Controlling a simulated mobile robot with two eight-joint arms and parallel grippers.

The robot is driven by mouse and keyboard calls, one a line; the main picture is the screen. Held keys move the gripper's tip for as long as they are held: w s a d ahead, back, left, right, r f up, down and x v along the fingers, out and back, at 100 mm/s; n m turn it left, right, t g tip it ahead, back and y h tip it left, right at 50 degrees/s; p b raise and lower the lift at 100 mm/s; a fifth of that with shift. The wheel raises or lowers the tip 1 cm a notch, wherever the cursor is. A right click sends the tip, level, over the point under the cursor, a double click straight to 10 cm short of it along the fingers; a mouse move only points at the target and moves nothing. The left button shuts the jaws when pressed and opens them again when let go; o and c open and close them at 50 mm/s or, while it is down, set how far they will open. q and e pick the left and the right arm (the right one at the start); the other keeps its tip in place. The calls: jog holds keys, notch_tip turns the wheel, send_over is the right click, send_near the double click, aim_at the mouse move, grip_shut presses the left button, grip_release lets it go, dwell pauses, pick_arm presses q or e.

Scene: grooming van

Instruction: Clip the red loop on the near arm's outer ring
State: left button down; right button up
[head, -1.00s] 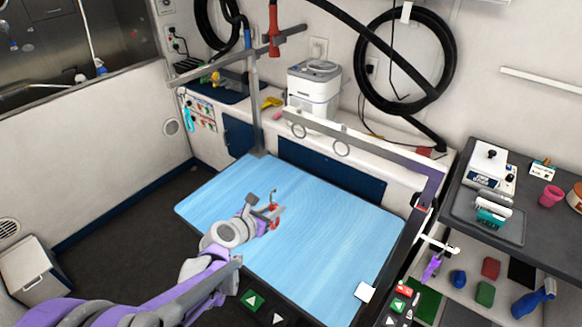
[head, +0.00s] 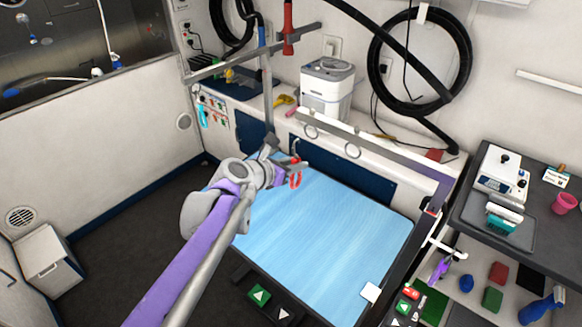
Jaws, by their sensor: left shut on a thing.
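My left gripper (head: 283,166) reaches over the blue table top and is shut on the red loop (head: 295,180). The loop hangs from the fingers, with a small metal hook or clip (head: 295,147) sticking up above them. The near arm (head: 385,147) is a grey bar above the table's back edge, joined to a post at the right. Two rings hang under it: the outer ring (head: 310,132) near its free left end and an inner ring (head: 353,152). The held loop is below and left of the outer ring, apart from it. My right gripper is not in view.
The blue table top (head: 320,235) is mostly clear, with a white card (head: 371,292) at its front right corner. A second post (head: 267,95) with a grey bar stands at the back left. A dark shelf (head: 540,230) with a scale stands at the right.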

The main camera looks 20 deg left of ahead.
pick_arm(q)
jog(key=r+x, duration=0.1)
jog(key=x, duration=0.5)
jog(key=shift+w+b, duration=0.2)
jog(key=shift+b, duration=0.2)
jog(key=shift+d, duration=0.1)
jog(key=shift+w, duration=0.15)
jog(key=c, duration=0.6)
grip_release()
jog(key=shift+p+v, duration=0.75)
jog(key=shift+v, duration=2.8)
